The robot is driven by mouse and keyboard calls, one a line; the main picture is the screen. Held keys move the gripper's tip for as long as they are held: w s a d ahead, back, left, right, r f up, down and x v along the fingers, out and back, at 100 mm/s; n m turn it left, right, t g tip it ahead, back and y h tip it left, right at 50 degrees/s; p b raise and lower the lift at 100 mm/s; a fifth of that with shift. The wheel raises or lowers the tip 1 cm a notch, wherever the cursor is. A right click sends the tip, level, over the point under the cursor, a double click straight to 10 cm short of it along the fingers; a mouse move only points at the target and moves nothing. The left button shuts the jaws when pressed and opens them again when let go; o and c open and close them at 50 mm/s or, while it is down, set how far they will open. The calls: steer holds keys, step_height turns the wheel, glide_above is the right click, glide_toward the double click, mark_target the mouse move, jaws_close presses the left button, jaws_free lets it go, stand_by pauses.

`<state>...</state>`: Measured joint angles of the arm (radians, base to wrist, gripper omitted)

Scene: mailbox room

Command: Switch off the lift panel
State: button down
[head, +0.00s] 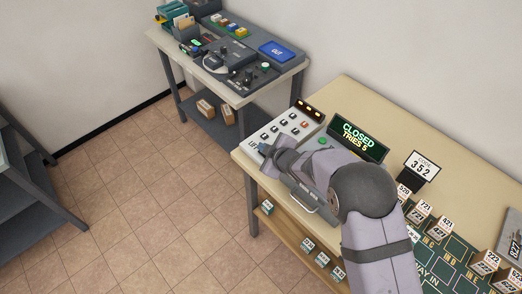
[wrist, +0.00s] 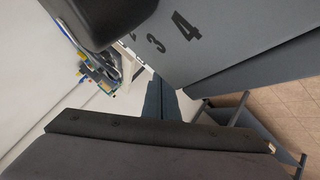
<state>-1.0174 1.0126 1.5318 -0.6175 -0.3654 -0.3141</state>
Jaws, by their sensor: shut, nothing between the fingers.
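The lift panel (head: 292,126) is a light grey sloping box at the near left end of the beige counter in the head view. In the wrist view, a grey face with the numbers 3 and 4 (wrist: 170,35) fills the upper right, close by. The setting of each control is too small to read.
A green-lit display (head: 358,138) reads "CLOSED TRIES 5" beside the panel. Several numbered boxes (head: 420,211) stand to the right. A second table (head: 283,87) with controls stands behind. The tiled floor (head: 140,170) at left is clear.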

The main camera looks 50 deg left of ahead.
steer(key=shift+f, duration=0.2)
steer(key=shift+r, duration=0.1)
stand_by(0.4)
steer(key=shift+d+r+p, duration=0.1)
steer(key=shift+r+p, duration=0.35)
steer(key=shift+r, duration=0.25)
steer(key=shift+d+r+p, duration=0.15)
steer(key=shift+r+p, duration=0.8)
steer(key=shift+r, duration=0.3)
steer(key=shift+d+r+p, duration=0.15)
steer(key=shift+r+p, duration=0.8)
steer(key=shift+r, duration=0.3)
